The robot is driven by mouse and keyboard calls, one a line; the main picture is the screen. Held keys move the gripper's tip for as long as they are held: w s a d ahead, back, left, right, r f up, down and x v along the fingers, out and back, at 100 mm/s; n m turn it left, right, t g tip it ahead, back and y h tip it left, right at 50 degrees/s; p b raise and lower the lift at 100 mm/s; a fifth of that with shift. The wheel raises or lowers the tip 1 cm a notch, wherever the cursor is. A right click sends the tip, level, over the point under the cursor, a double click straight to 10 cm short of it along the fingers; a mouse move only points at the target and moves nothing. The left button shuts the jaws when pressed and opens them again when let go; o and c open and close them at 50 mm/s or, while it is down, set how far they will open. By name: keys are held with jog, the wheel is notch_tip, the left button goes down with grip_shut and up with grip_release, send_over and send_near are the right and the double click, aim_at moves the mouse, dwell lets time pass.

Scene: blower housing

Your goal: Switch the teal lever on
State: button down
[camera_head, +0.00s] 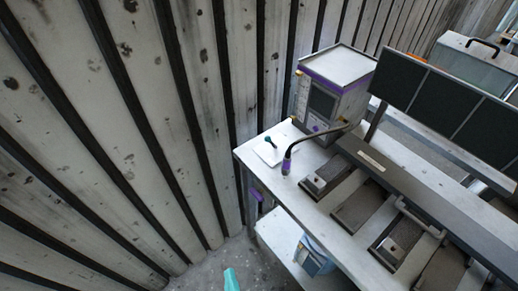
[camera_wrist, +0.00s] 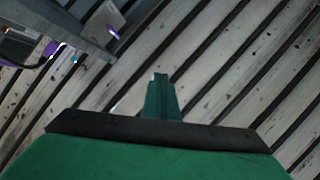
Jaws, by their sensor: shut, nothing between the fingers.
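The teal lever (camera_head: 269,139) is a small dark-teal stick on a white plate on the left end of the grey bench, beside the gooseneck microphone. It is too small to tell which way it is set. My gripper (camera_head: 230,271) shows only as a teal tip at the bottom edge of the head view, over the floor and well apart from the lever. In the wrist view my gripper (camera_wrist: 159,77) is shut and empty, with its fingers together in front of the slatted wall. Small teal spots show at the upper left there, but I cannot tell if one is the lever.
The bench (camera_head: 300,203) carries a white-and-purple instrument box (camera_head: 330,90), the gooseneck microphone (camera_head: 288,160) and several dark panels on the right. Dark screens (camera_head: 440,100) stand behind. The slatted wall (camera_head: 130,130) fills the left. Floor is free between wall and bench.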

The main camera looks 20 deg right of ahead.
jog(key=w+d+r+n+h, duration=0.1)
jog(key=w+d+n+h, duration=0.15)
jog(key=w, duration=0.55)
jog(key=w+d+r+n+h, duration=0.2)
jog(key=w+d, duration=0.1)
jog(key=w, duration=0.5)
jog(key=w+d+r+n+t+h, duration=0.1)
jog(key=w+d+r+h, duration=0.3)
jog(key=w+r+h, duration=0.2)
notch_tip(320, 180, up, 4)
jog(key=shift+w+d, duration=0.4)
jog(key=shift+w, duration=0.7)
send_near(270, 142)
jog(key=w+a, duration=0.1)
jog(key=w, duration=0.1)
jog(key=w+a+r, duration=0.1)
jog(key=w+a, duration=0.1)
jog(key=shift+w+a+r, duration=0.15)
jog(key=shift+a, duration=0.05)
jog(key=d, duration=0.2)
jog(key=w+d, duration=0.1)
jog(key=shift+r, duration=0.3)
jog(key=shift+w+d+r, duration=0.1)
jog(key=shift+d, duration=0.55)
jog(key=shift+a, duration=0.15)
